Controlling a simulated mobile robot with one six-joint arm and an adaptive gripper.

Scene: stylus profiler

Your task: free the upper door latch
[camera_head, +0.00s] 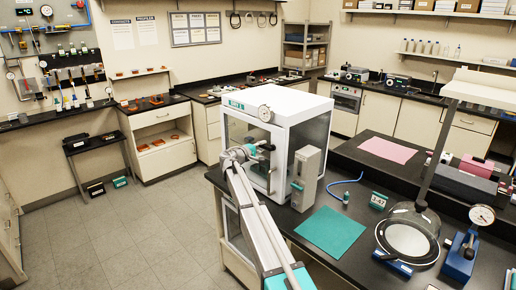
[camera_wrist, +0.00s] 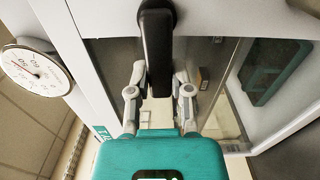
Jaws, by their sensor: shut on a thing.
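The white profiler cabinet (camera_head: 301,107) stands on the black bench with its glazed front door (camera_head: 250,168) closed, as far as I can see. In the wrist view the upper door latch (camera_wrist: 157,40) is a black lever running from the top of the picture down between my fingers. My gripper (camera_wrist: 158,78) has one finger on each side of the lever's lower end and is shut on it. In the head view my gripper (camera_head: 258,150) is at the upper front of the cabinet, and my wrist hides part of the door.
A round dial gauge (camera_head: 265,113) is on the cabinet's upper front; it also shows left of the latch in the wrist view (camera_wrist: 34,72). A grey box unit (camera_head: 306,177) stands right of the cabinet. A green mat (camera_head: 331,232) and a glass bell jar (camera_head: 408,235) are further right.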

